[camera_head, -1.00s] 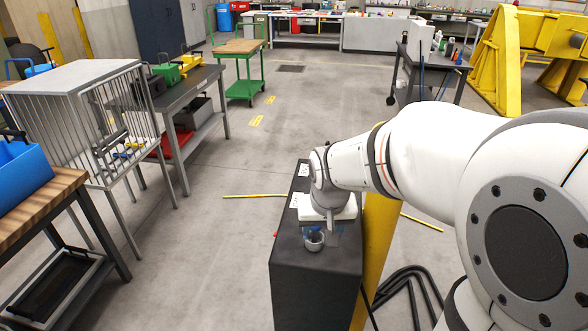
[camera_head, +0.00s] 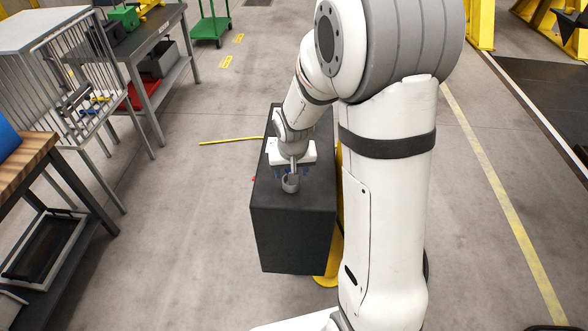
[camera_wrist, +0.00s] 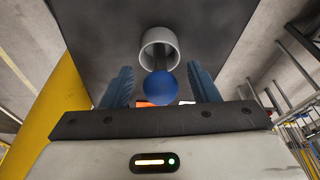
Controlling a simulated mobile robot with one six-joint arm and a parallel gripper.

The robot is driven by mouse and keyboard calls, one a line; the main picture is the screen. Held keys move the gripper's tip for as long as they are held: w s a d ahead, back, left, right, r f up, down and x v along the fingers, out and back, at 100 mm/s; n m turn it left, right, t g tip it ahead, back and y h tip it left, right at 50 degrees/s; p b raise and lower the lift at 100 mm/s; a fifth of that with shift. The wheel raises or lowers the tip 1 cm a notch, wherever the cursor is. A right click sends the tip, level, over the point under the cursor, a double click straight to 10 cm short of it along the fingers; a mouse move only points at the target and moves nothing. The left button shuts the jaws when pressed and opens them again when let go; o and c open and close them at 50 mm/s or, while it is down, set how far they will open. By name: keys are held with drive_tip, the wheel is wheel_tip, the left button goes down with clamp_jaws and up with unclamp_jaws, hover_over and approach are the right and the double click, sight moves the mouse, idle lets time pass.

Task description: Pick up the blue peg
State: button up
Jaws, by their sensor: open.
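The blue peg (camera_wrist: 161,87) shows in the wrist view as a blue round knob with a dark shaft reaching toward a light grey cup (camera_wrist: 160,48). My gripper (camera_wrist: 160,70) is open, with one blue finger on each side of the knob and a gap visible on both sides. In the head view my gripper (camera_head: 288,172) is low over the black box (camera_head: 293,235), just behind the grey cup (camera_head: 290,183). The peg cannot be made out clearly there, and my arm hides part of the box top.
A yellow post stands right beside the box, partly behind my arm. A barred cage (camera_head: 45,75) and a grey workbench (camera_head: 140,45) are at the left, with a green cart (camera_head: 210,25) farther back. The floor left of the box is mostly clear.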

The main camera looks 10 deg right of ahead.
drive_tip(key=shift+f, duration=0.2)
drive_tip(key=shift+c, duration=0.4)
drive_tip(key=c, duration=1)
drive_tip(key=shift+o, duration=0.2)
